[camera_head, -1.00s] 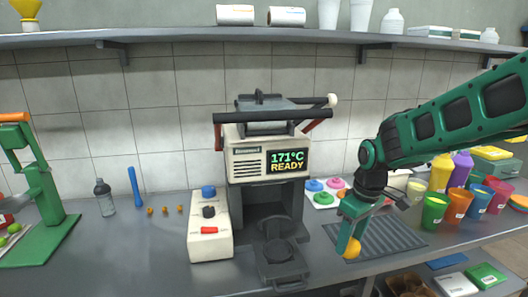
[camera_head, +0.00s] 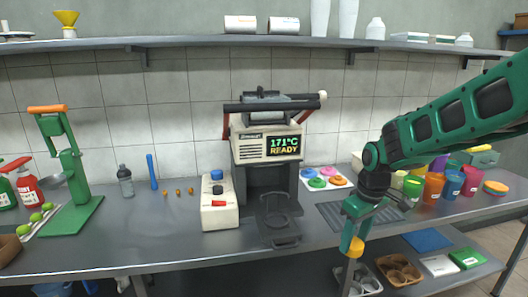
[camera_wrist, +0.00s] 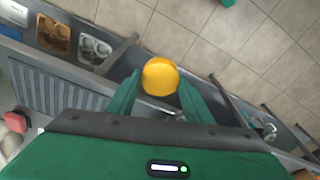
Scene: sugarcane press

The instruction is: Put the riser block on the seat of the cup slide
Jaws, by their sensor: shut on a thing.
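My gripper (camera_head: 350,238) is shut on a yellow-orange rounded block (camera_head: 356,248), which I take to be the riser block. It hangs below the fingers, in front of the counter's front edge. In the wrist view the block (camera_wrist: 160,75) sits between the two green fingertips (camera_wrist: 158,90), with the floor behind it. The cup slide (camera_head: 285,241) is dark grey and sticks out at the base of the press (camera_head: 268,147). Its round seat (camera_head: 275,222) looks empty. The gripper is to the right of the slide and apart from it.
A white control box (camera_head: 219,207) stands left of the slide. A ribbed drain tray (camera_head: 335,214) lies behind my gripper, with coloured cups (camera_head: 432,188) to the right. The counter front (camera_head: 150,245) is clear. Trays (camera_head: 398,270) sit on a lower shelf.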

